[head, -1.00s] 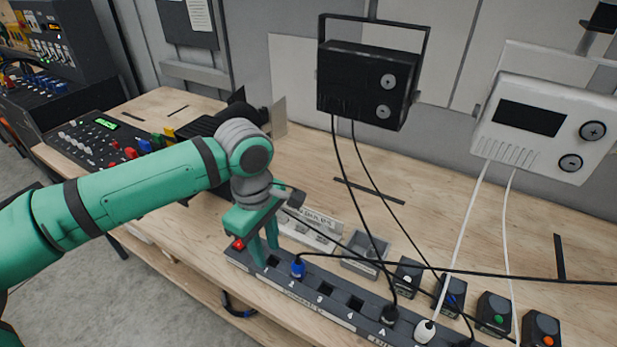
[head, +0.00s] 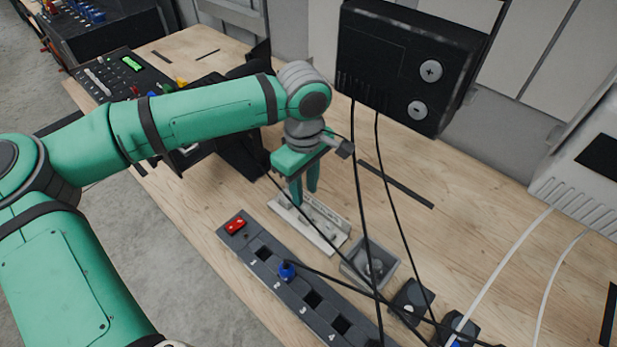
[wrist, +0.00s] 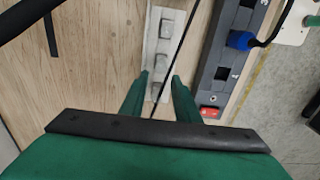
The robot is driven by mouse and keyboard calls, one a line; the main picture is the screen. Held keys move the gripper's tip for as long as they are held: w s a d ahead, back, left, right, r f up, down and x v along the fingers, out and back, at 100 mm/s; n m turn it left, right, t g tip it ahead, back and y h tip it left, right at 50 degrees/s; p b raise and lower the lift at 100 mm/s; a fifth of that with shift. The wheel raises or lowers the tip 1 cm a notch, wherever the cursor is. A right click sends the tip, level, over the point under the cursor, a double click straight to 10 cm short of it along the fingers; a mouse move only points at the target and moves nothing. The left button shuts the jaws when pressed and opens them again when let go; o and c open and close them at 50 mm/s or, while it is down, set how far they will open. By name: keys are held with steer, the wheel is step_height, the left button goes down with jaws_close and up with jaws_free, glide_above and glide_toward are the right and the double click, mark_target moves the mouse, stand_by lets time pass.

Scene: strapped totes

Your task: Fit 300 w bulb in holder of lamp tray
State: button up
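A pale narrow tray (head: 327,240), which looks like the lamp tray, lies on the bench behind the power strip. In the wrist view the tray (wrist: 152,42) carries several small grey blocky pieces in a row; I cannot tell whether these are holders or bulbs. No bulb marked 300 W can be made out. My gripper (head: 304,196) points down over the tray. In the wrist view my gripper (wrist: 160,80) has its two fingers apart, on either side of the tray's near end, with nothing seen held between them. Contact with the tray cannot be judged.
The power strip (head: 263,270) has a red switch (head: 236,226) and a blue plug (head: 287,271). A grey open box (head: 370,262) stands right of the tray. Black cables hang from the black unit (head: 410,65) close beside my gripper.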

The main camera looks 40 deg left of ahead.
mark_target(305, 205)
step_height(305, 205, down, 8)
steer(key=shift+s+f, duration=0.1)
stand_by(0.4)
jaws_close()
steer(key=shift+c, duration=2.4)
jaws_free()
jaws_close()
steer(key=shift+r, duration=2.05)
steer(key=shift+r, duration=0.1)
